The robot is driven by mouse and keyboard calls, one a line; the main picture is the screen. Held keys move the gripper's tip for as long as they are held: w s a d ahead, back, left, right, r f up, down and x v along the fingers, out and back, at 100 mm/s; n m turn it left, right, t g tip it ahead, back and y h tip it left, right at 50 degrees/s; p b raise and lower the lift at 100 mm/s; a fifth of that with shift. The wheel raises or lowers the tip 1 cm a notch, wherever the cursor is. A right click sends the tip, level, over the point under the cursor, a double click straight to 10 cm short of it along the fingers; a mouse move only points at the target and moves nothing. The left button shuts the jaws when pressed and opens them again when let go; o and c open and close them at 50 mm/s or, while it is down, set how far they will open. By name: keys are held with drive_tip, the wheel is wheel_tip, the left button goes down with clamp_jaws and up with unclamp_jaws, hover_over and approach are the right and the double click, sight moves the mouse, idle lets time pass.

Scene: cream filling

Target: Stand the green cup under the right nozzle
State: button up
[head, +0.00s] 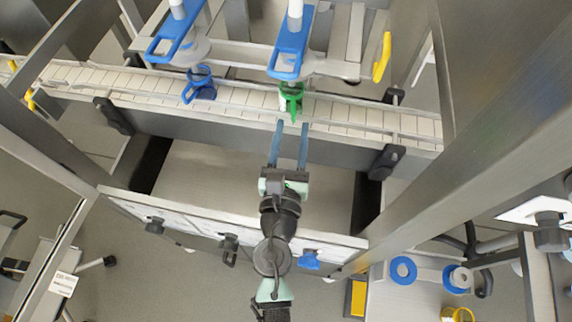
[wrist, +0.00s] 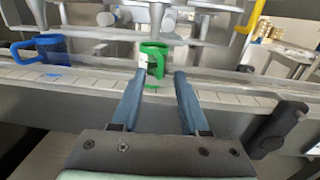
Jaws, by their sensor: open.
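The green cup (head: 291,98) stands on the white slatted conveyor, below the right nozzle (head: 294,12) with its blue bracket. It also shows in the wrist view (wrist: 154,60), upright, with a white patch on its left side. My gripper (head: 291,127) is open and empty, with two long blue fingers pointing at the cup. In the wrist view my gripper (wrist: 158,73) has its fingertips just short of the cup, one to each side. The left nozzle (head: 178,10) hangs at the upper left. I cannot tell exactly how the cup lines up with the nozzle outlet.
A blue cup (head: 199,86) stands on the conveyor (head: 345,112) to the left, under the left nozzle. Dark clamps (head: 385,162) sit along the conveyor's front side. A yellow handle (head: 382,57) hangs at the right. A metal post crosses the right side.

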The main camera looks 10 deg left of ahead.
drive_tip(key=s+b, duration=0.2)
drive_tip(key=s, duration=0.7)
drive_tip(key=shift+d, duration=0.15)
